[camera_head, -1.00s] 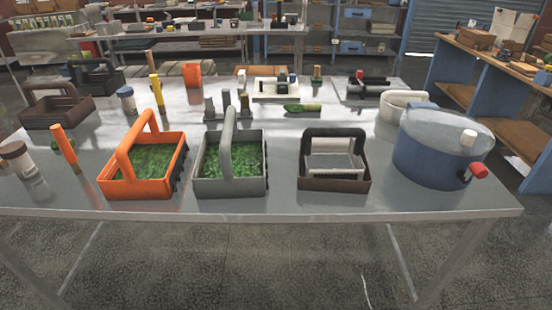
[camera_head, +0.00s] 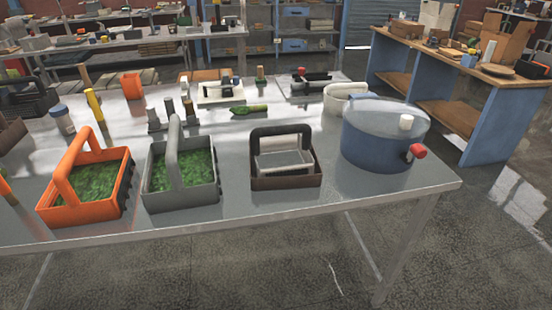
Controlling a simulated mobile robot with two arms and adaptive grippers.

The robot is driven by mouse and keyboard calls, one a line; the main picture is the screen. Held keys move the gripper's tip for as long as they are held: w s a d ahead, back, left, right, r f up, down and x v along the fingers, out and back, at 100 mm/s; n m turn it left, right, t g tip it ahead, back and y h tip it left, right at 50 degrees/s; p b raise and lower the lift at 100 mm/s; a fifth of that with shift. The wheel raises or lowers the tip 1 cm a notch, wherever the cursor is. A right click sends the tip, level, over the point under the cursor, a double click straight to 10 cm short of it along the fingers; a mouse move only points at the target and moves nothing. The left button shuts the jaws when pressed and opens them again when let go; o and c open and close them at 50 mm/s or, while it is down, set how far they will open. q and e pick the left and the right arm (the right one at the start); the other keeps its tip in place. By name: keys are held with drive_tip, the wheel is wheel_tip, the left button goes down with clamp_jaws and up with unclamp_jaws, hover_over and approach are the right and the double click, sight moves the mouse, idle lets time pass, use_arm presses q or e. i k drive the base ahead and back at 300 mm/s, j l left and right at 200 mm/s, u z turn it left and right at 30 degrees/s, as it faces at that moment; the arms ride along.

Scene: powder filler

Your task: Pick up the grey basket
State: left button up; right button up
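The grey basket (camera_head: 182,201) stands upright on the metal table, left of the picture's middle and near the table's front edge. It has an arched grey handle and green leafy contents. An orange basket (camera_head: 78,213) with similar green contents stands to its left. A dark brown basket (camera_head: 286,181) with a white piece inside stands to its right. Neither of my grippers is in view.
The metal table (camera_head: 235,215) has a blue pot (camera_head: 375,140) with a red knob at its right end. Grey upright pieces (camera_head: 170,113) and a green item (camera_head: 249,108) lie behind the baskets. Blue-sided shelving (camera_head: 500,125) stands at right. Floor in front is clear.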

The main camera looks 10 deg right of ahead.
sight(179, 158)
drive_tip(key=l, duration=0.7)
drive_tip(key=k+l+u, duration=0.1)
drive_tip(key=l, duration=1.35)
drive_tip(key=k+u, duration=0.05)
